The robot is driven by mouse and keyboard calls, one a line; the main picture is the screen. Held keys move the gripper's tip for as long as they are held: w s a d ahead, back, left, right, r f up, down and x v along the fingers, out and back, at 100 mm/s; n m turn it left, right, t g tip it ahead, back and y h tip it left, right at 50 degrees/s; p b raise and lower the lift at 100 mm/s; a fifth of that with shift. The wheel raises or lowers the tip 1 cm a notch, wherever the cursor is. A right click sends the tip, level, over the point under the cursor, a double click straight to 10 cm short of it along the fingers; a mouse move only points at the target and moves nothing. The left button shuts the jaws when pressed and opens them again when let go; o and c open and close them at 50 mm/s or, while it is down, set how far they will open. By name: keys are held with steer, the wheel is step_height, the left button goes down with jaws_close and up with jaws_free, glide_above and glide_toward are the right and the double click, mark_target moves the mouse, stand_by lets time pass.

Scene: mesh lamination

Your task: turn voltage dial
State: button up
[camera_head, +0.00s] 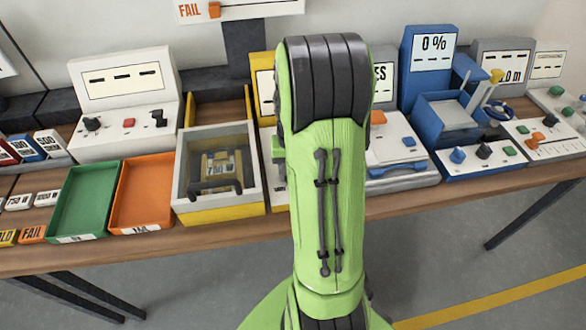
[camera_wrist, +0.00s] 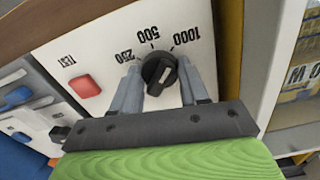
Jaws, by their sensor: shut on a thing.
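The voltage dial (camera_wrist: 160,68) is a round black knob on a white panel (camera_wrist: 105,45), seen upside down in the wrist view. The labels 250, 500 and 1000 are printed around it. A small pale mark shows on the knob, but I cannot tell which label it points to. My gripper (camera_wrist: 159,85) has its two grey fingers on either side of the dial, shut on it. In the head view my green arm hides the dial and my gripper.
A red TEST button (camera_wrist: 84,86) sits beside the dial. A yellow-and-grey box (camera_head: 218,205) holding a 750 W part stands left of my arm. Orange (camera_head: 143,229) and green (camera_head: 80,237) trays lie further left. A white device with a blue handle (camera_head: 403,170) is right.

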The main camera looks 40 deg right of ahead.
steer(key=shift+m, duration=0.3)
stand_by(0.4)
steer(key=o, duration=1)
steer(key=shift+o, duration=0.2)
step_height(320, 180, up, 16)
steer(key=p, duration=0.4)
steer(key=shift+p, duration=0.3)
steer(key=shift+f, duration=0.15)
